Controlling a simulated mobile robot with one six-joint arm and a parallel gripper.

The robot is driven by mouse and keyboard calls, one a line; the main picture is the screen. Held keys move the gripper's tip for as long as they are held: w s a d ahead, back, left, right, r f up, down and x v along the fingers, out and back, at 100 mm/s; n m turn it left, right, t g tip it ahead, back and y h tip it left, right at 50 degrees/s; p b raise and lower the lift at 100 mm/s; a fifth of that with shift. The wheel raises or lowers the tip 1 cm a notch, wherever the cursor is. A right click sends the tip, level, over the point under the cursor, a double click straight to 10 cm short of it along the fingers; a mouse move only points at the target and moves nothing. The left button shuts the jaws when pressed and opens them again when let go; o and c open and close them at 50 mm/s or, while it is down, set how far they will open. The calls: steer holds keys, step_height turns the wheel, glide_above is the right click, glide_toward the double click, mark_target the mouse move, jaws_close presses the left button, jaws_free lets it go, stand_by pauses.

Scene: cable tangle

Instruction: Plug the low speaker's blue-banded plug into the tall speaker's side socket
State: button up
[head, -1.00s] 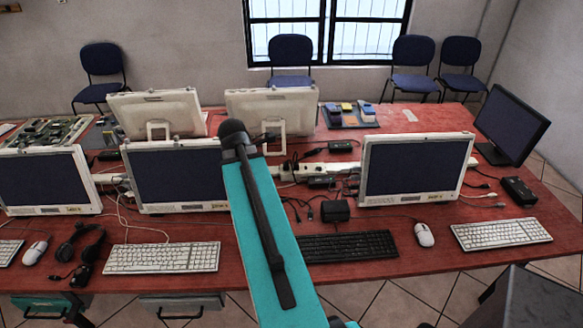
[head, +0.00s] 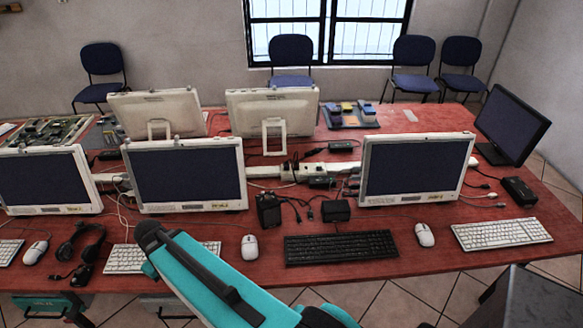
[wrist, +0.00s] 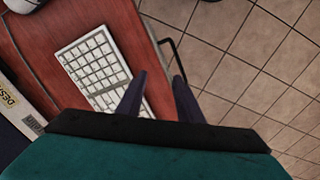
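My gripper (wrist: 160,76) shows in the wrist view as two dark fingers held apart, with nothing between them. It is above the table's edge, beside a white keyboard (wrist: 92,65). In the head view only my teal arm shows, and the gripper is out of sight. I cannot make out a blue-banded plug or a side socket in either view. No speaker can be told for sure. A small black box (head: 268,209) and a black block (head: 336,210) lie among dark cables at the middle of the table, but I cannot tell what they are.
The red table (head: 400,268) carries several monitors, such as the right one (head: 415,167), a black keyboard (head: 341,247) and a white mouse (head: 250,247). A power strip (head: 275,171) and cables run behind. A dark box (head: 530,300) stands at the bottom right. Tiled floor lies in front.

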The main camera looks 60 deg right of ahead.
steer(key=s+a+f+m, duration=0.1)
steer(key=a+f+m, duration=0.1)
steer(key=a+f, duration=0.3)
steer(key=s+f+g+b, duration=0.6)
steer(key=s+f+b, duration=0.5)
steer(key=s+f, duration=1.5)
steer(key=shift+a+f+n+y, duration=0.3)
steer(key=shift+a+f, duration=0.05)
steer(key=shift+f, duration=0.3)
steer(key=shift+c, duration=0.2)
